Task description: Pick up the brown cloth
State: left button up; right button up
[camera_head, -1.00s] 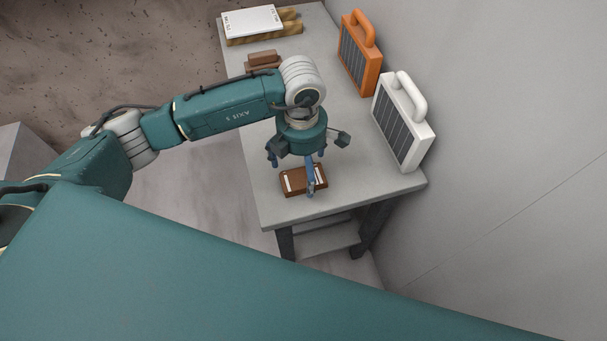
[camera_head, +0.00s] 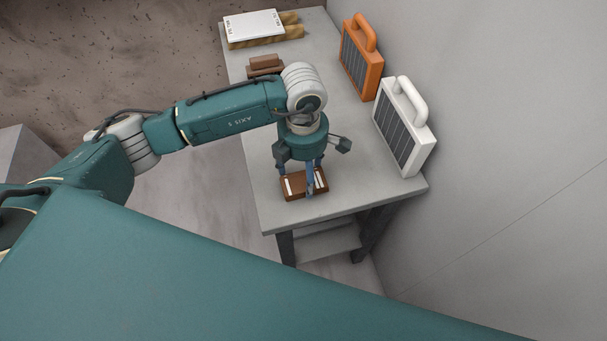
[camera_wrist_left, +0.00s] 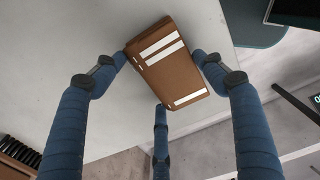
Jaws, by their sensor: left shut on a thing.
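The brown cloth (camera_head: 292,194) is a flat folded rectangle with white stripes, on the near end of the grey table. In the left wrist view the cloth (camera_wrist_left: 178,74) fills the space between the fingers, with its white stripes facing the camera. My left gripper (camera_head: 303,182) points down over it and is shut on it. In the left wrist view the blue fingers of this gripper (camera_wrist_left: 160,72) meet the cloth's edges from several sides. Whether the cloth is clear of the tabletop I cannot tell. My right gripper is not in view.
On the grey table (camera_head: 345,185), a white panel with a handle (camera_head: 402,128) and an orange one (camera_head: 358,62) stand along the wall side. A brown stacked object (camera_head: 265,66) and a white book (camera_head: 252,24) on wooden blocks lie further back.

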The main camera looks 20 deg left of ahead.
aim_at(303, 176)
pick_arm(q)
notch_tip(303, 176, up, 20)
jog(key=b, duration=0.2)
jog(key=shift+b, duration=0.35)
jog(key=shift+f, duration=0.15)
jog(key=shift+o, duration=1.1)
jog(key=shift+c, duration=0.5)
